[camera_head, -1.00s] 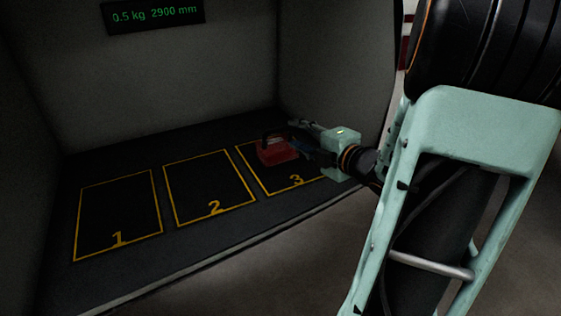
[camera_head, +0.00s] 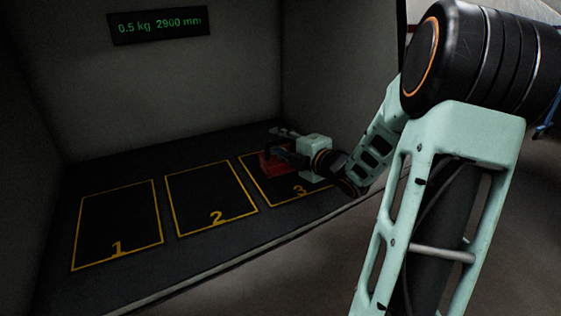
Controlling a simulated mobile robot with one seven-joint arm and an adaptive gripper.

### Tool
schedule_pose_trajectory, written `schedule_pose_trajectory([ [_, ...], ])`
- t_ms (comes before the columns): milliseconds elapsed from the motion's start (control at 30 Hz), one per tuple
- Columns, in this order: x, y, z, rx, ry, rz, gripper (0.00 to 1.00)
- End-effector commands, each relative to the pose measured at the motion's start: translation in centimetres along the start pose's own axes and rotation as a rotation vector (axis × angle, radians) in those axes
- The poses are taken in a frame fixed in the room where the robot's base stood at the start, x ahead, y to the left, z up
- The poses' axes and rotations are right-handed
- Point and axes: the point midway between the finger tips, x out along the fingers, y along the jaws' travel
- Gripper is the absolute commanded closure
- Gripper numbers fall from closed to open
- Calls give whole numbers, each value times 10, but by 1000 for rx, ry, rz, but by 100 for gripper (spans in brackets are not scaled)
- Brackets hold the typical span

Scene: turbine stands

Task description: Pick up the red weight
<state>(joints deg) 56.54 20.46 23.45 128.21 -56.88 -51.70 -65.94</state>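The red weight (camera_head: 271,163) sits in the square marked 3 on the dark shelf floor, in the head view. It is a red block with a dark handle on top, and is partly hidden by my gripper. My gripper (camera_head: 285,148) is at the weight, its fingers around or beside the handle from the right. The fingers are dark and small here, so I cannot tell whether they are open or shut, or whether they touch the handle.
Squares 1 (camera_head: 117,225) and 2 (camera_head: 211,190) are outlined in yellow and empty. A display (camera_head: 160,25) on the back wall reads "0.5 kg 2900 mm". Walls enclose the bay at the left, back and right. Its front edge (camera_head: 240,250) is open.

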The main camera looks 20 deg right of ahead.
Motion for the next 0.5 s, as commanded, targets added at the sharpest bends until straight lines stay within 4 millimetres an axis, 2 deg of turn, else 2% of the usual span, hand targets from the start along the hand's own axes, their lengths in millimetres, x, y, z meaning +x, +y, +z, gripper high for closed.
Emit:
schedule_pose_trajectory([
  [267, 3, 0, 0, 0, -1, 0, 68],
  [500, 3, 0, 0, 0, -1, 0, 95],
])
